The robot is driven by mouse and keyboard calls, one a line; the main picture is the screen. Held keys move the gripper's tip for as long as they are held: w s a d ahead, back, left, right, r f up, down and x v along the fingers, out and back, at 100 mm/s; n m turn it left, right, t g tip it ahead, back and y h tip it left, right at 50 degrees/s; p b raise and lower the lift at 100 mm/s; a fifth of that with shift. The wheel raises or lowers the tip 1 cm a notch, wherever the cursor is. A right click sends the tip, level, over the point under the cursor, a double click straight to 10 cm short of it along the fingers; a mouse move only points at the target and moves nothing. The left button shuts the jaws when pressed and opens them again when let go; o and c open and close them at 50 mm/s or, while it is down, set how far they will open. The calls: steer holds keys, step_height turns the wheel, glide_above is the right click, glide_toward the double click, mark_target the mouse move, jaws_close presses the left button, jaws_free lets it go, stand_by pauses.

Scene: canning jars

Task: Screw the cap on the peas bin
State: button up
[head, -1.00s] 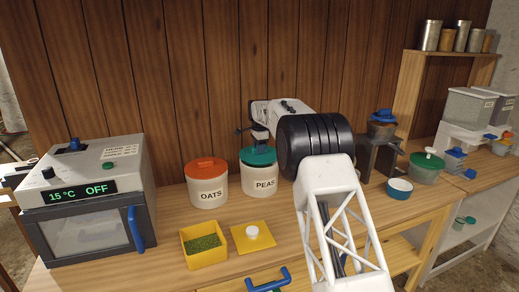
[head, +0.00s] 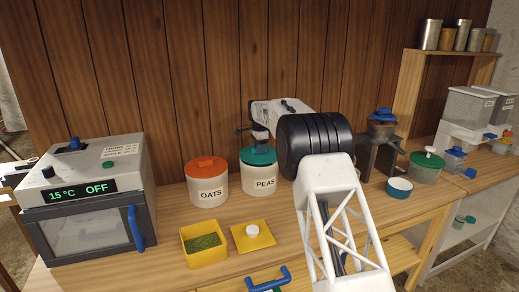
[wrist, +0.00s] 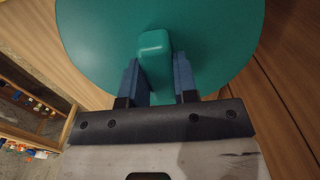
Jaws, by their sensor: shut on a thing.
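The peas bin (head: 264,182) is a white tub labelled PEAS, standing upright on the wooden bench. Its green cap (head: 259,157) sits on top of the bin; I cannot tell how tightly. In the wrist view the green cap (wrist: 90,35) fills the top of the picture, with a raised green grip bar (wrist: 155,52) at its middle. My gripper (wrist: 157,75) has its two blue fingers on either side of this bar and is shut on it.
The oats bin (head: 208,190) with an orange cap stands close on the left. An oven (head: 90,205) stands at the left. A blue-white bowl (head: 398,190) is at the right.

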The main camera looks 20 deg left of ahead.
steer(key=shift+f, duration=0.75)
stand_by(1.8)
steer(key=o, duration=0.4)
jaws_close()
steer(key=shift+m, duration=0.3)
steer(key=m, duration=0.3)
steer(key=shift+m, duration=0.5)
